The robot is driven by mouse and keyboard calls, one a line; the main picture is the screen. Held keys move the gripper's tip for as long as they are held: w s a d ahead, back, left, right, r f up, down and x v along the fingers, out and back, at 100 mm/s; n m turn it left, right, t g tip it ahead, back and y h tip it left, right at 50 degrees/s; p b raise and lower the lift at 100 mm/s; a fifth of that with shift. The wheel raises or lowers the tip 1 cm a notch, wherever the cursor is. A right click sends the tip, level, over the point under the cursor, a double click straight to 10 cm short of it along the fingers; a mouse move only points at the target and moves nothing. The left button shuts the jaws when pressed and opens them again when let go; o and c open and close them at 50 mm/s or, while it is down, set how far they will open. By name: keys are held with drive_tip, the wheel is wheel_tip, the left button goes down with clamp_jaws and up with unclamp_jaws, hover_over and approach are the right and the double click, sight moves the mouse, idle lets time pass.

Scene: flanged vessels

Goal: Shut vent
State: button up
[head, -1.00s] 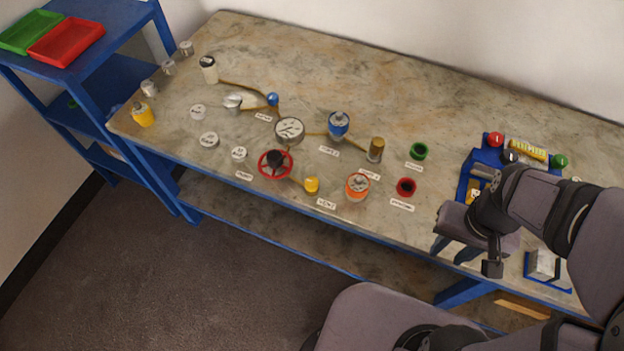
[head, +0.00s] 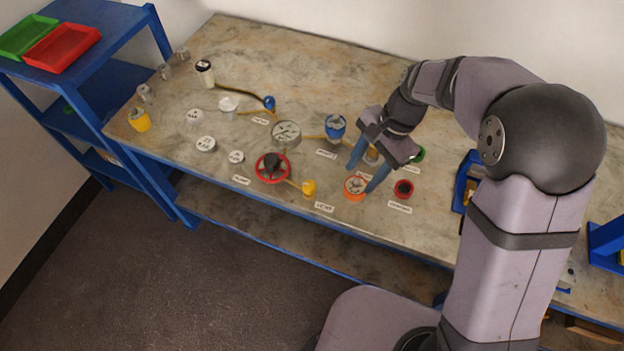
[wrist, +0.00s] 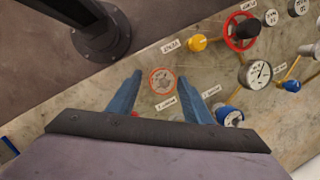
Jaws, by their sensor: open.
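The small labels are too blurred to read surely, so I cannot tell which fitting is the vent. A yellow knob (head: 309,188) sits on a brass pipe from a red handwheel (head: 272,167); both show in the wrist view, the yellow knob (wrist: 197,43) and the handwheel (wrist: 241,31). An orange-rimmed round vessel (head: 355,188) stands right of the yellow knob. My gripper (head: 362,178) is open and empty above this vessel. In the wrist view the vessel (wrist: 163,81) lies between my gripper's (wrist: 162,77) blue fingers, apart from both.
A round gauge (head: 286,134) and a blue-bodied fitting (head: 336,127) stand behind. A red cup (head: 403,189) and a partly hidden green cup (head: 417,154) are to the right. White caps and a yellow cup (head: 139,120) are at left. The bench's front edge is close.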

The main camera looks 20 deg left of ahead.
drive_tip(key=m+g, duration=0.1)
drive_tip(key=m, duration=0.1)
approach(310, 184)
drive_tip(key=f, duration=0.2)
drive_tip(key=shift+y, duration=0.4)
drive_tip(key=shift+s+p+x, duration=0.15)
drive_tip(key=shift+p+x, duration=0.35)
drive_tip(key=shift+x, duration=1.2)
drive_tip(key=shift+s+p+x, duration=0.15)
drive_tip(key=shift+p+x, duration=0.3)
drive_tip(key=shift+x, duration=1.25)
drive_tip(key=shift+d, duration=0.1)
drive_tip(key=c, duration=1.1)
